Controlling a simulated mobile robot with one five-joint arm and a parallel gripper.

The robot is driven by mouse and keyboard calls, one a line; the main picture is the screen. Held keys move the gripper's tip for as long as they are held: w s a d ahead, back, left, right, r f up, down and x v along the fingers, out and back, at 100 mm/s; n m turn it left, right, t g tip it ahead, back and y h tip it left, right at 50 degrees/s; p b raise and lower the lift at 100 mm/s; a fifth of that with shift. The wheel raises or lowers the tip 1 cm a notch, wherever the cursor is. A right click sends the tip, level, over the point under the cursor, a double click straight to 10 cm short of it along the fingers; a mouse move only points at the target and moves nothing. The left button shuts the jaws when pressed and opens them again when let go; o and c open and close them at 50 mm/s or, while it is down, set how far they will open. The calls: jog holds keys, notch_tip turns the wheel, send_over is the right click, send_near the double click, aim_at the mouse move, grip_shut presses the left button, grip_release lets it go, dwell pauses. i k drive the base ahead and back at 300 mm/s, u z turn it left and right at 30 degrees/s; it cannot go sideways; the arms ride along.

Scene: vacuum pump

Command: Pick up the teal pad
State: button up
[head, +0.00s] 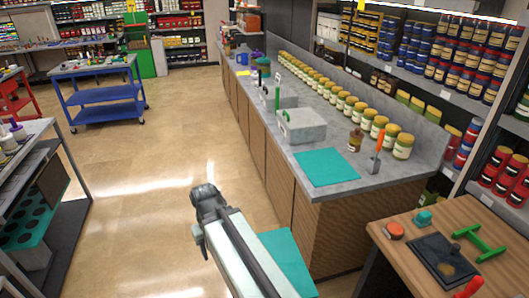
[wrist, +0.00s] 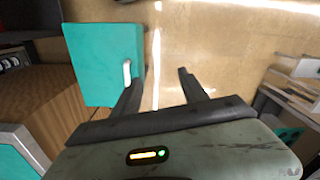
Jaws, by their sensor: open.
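The teal pad (head: 327,167) is a flat rectangle lying on the grey counter top, near its front end, in the head view. A teal patch on a grey surface at the lower left edge of the wrist view (wrist: 10,155) looks like part of it. My gripper (head: 206,205) is in the open aisle to the left of the counter, apart from the pad. In the wrist view my gripper (wrist: 159,80) has its two dark fingers spread, with only bare floor between them.
A white box (head: 302,127), a brown bottle (head: 355,140) and a row of jars (head: 348,102) stand on the counter (head: 385,185) around the pad. A workbench (head: 405,255) is at lower right. A teal flat-topped thing (head: 290,262) is low by the counter. The aisle floor is clear.

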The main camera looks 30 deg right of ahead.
aim_at(422, 219)
jog(key=u, duration=0.35)
jog(key=k, duration=0.8)
jog(key=z, duration=0.9)
jog(key=i, duration=0.75)
jog(key=u, duration=0.05)
